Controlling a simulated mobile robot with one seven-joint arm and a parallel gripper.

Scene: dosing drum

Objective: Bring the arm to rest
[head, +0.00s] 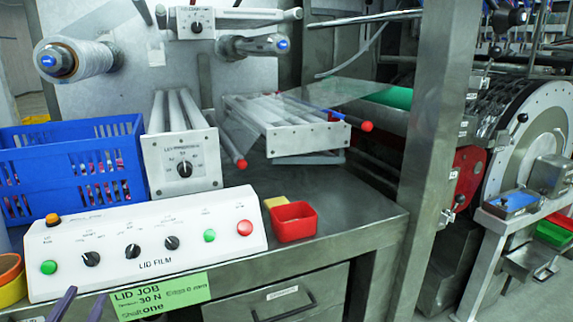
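My gripper (80,306) shows only as two dark purplish fingertips at the bottom left edge of the head view. They stand apart with nothing visible between them. They are in front of the bench edge, below the white control panel (120,275) and left of the green job label (160,296). The rest of my arm is outside the frame.
A blue crate (75,147) stands at left behind the panel, and orange and yellow bowls (10,283) sit at the lower left edge. A red bin (293,221) stands right of the panel. Bare bench top lies right of it. A steel post (425,150) rises farther right.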

